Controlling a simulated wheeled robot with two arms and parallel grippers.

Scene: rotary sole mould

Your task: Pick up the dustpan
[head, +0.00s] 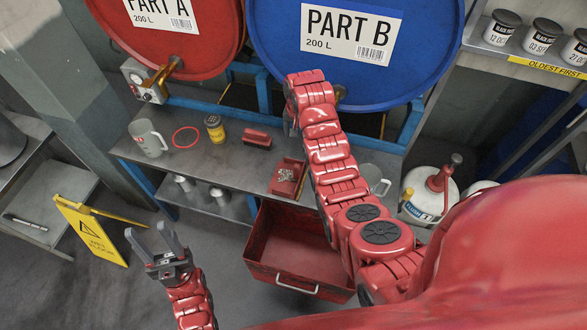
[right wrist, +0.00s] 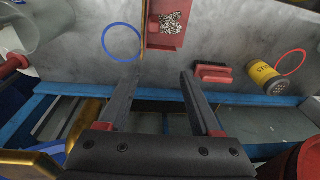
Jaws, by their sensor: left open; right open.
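The dustpan appears to be the small, shallow red tray (head: 285,181) with speckled grains in it, on the grey bench at the centre of the head view. It also shows at the top of the right wrist view (right wrist: 180,38), partly cut off by the frame. My right gripper (right wrist: 160,69) is open and empty. Its fingers point toward the bench, with the dustpan beyond the fingertips and no contact visible; in the head view it is mostly hidden behind my right arm. My left gripper (head: 150,230) is open and empty over the floor at lower left.
A red brush (head: 257,138), yellow can (head: 214,128), red ring (head: 186,137) and clear jug (head: 147,139) stand on the bench. A blue ring (right wrist: 122,42) lies near the dustpan. Red (head: 180,35) and blue (head: 400,60) drums are behind. A red bin (head: 300,235) sits below.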

